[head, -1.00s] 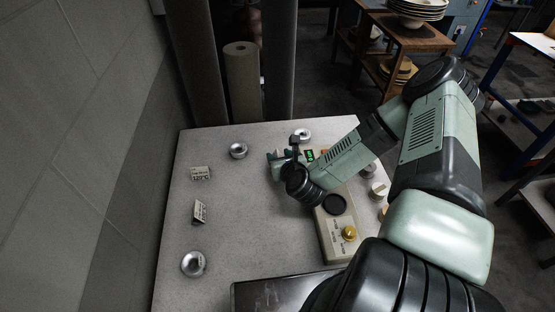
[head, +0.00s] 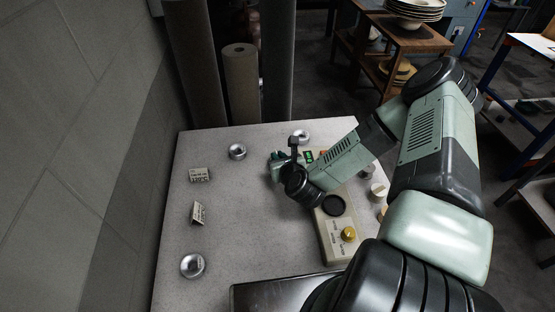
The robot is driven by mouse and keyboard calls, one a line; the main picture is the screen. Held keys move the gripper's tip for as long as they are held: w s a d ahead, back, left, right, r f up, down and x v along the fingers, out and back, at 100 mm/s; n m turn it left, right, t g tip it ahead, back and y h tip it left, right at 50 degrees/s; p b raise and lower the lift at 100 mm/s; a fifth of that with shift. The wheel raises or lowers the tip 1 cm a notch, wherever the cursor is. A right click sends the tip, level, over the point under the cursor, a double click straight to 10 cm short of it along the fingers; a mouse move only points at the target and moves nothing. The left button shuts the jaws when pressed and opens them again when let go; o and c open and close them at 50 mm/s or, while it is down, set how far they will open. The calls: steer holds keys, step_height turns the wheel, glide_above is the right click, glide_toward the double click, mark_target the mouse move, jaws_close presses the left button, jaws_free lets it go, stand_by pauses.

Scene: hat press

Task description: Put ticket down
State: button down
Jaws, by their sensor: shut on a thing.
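My gripper (head: 276,161) is over the far middle of the pale speckled table (head: 230,215), beside the control box. Two other small tickets stand on the left of the table: one marked 120°C (head: 200,175) and a tilted one (head: 199,213) nearer me.
Silvery round pieces stand at the left front (head: 192,265), far left (head: 237,151) and far edge (head: 301,135). A dark tray (head: 265,295) lies in front. The table's middle left is clear.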

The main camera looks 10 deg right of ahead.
step_height(320, 180, up, 10)
steer(key=w+a+n+g+y, duration=0.25)
steer(key=w+a+n, duration=0.2)
steer(key=a, duration=0.65)
steer(key=w+a+n+g+y, duration=0.1)
steer(key=w+a+n+y, duration=0.4)
steer(key=a, duration=0.6)
steer(key=shift+m+g+h, duration=0.25)
steer(key=shift+h, duration=0.1)
steer(key=f, duration=0.3)
steer(key=w+a+f, duration=0.1)
steer(key=f, duration=0.1)
steer(key=shift+a, duration=0.1)
steer(key=shift+f, duration=2.4)
steer(key=c, duration=1.2)
jaws_free()
steer(key=shift+c, duration=0.2)
steer(key=v, duration=1.2)
